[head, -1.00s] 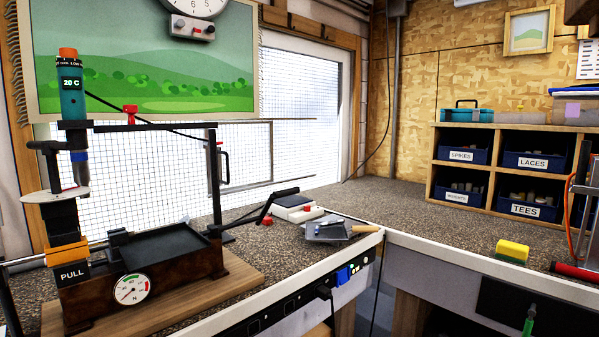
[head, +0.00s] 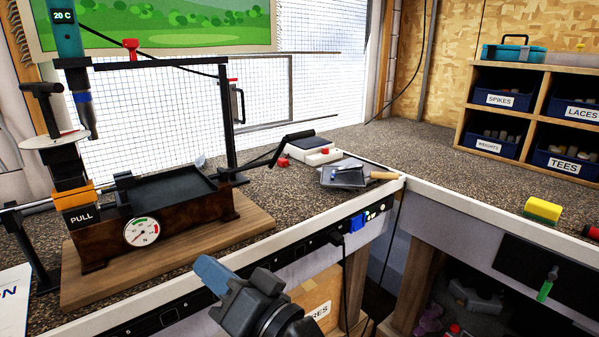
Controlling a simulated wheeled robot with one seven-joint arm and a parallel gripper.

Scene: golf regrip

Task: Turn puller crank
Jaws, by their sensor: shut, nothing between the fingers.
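The puller (head: 185,212) stands on a wooden board on the left of the bench, with a dark tray-like body, a round dial gauge (head: 142,232) and an orange collar over a black "PULL" label (head: 82,216). A black T-shaped handle (head: 42,90) rises above a pale disc at its left end. A black cranked lever (head: 280,149) sticks out at its right end; I cannot tell for certain which of these is the crank. My gripper (head: 208,271), with blue-grey fingers, is shut and empty in front of the bench's front edge, apart from the puller.
A black post and crossbar frame (head: 228,130) with a teal "20 C" tool (head: 64,32) stands over the puller. A metal tray (head: 345,176) and a white block with a black top (head: 308,150) lie to its right. A yellow sponge (head: 542,209) sits on the right bench.

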